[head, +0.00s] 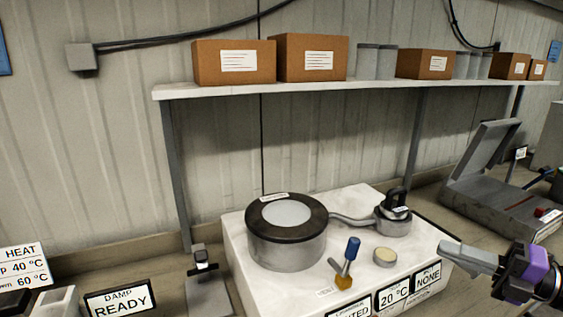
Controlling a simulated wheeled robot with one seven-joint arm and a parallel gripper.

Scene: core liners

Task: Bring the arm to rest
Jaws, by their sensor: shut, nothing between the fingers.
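My gripper (449,250) shows at the lower right in the head view. Its grey fingers are together and point left, with nothing held. Black and purple parts of my arm show behind them and are cut off by the right edge. The fingers are at the right front side of a white block (235,250); I cannot tell whether they are above it or in front of it.
On the block stand a black-rimmed drum (287,246), a grey vessel with a black handle (393,218), a blue-handled tool (352,250) and a small round tin (385,257). An open-lidded grey case (490,190) stands right. A shelf (300,88) holds boxes.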

